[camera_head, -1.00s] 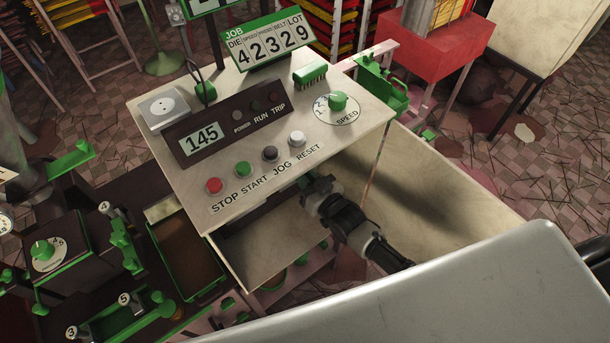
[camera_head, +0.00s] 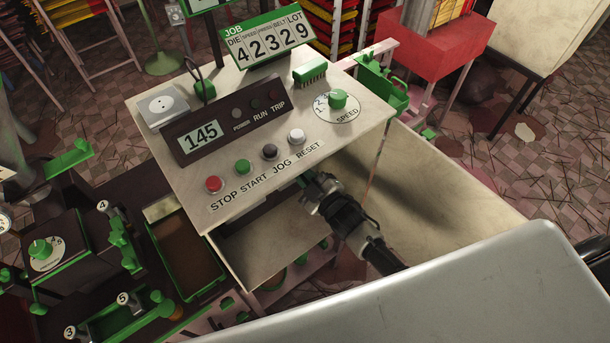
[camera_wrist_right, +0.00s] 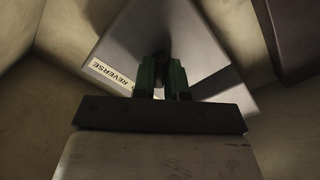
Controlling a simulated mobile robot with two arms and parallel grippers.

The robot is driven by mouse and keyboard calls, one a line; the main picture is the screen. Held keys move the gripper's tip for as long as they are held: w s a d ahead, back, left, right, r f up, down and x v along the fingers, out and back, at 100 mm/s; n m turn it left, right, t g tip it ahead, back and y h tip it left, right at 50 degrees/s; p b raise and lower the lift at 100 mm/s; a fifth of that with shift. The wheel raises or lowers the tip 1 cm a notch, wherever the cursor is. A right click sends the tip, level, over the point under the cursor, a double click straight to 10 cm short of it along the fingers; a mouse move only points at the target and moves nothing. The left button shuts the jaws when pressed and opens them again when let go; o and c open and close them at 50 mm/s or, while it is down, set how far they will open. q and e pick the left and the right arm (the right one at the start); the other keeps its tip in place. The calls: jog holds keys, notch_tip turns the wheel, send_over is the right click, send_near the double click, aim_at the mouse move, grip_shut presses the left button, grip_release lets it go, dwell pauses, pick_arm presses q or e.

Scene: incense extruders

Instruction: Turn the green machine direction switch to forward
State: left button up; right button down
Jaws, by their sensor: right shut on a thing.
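The direction switch shows in the right wrist view as a dark knob (camera_wrist_right: 161,62) on a grey plate (camera_wrist_right: 195,50). A label reading REVERSE (camera_wrist_right: 110,76) is left of it, tilted against the picture. My right gripper (camera_wrist_right: 162,78) has its two green fingers closed on the knob, hiding most of it. Any forward label is not visible. In the head view my right gripper (camera_head: 307,182) reaches under the front edge of the console (camera_head: 235,190), where the switch is hidden. My left gripper is not in view.
The console top carries the red stop button (camera_head: 213,184), green start button (camera_head: 243,166), other buttons and the speed dial (camera_head: 338,100). Pale panels (camera_head: 450,195) enclose the space under it. A green-rimmed tray (camera_head: 185,250) lies to the left.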

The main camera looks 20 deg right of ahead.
jog(key=shift+n, duration=0.5)
jog(key=c, duration=1.2)
grip_release()
jog(key=shift+o, duration=0.2)
jog(key=b+v, duration=0.1)
jog(key=v, duration=0.9)
jog(key=shift+s, duration=0.4)
jog(key=shift+d, duration=0.15)
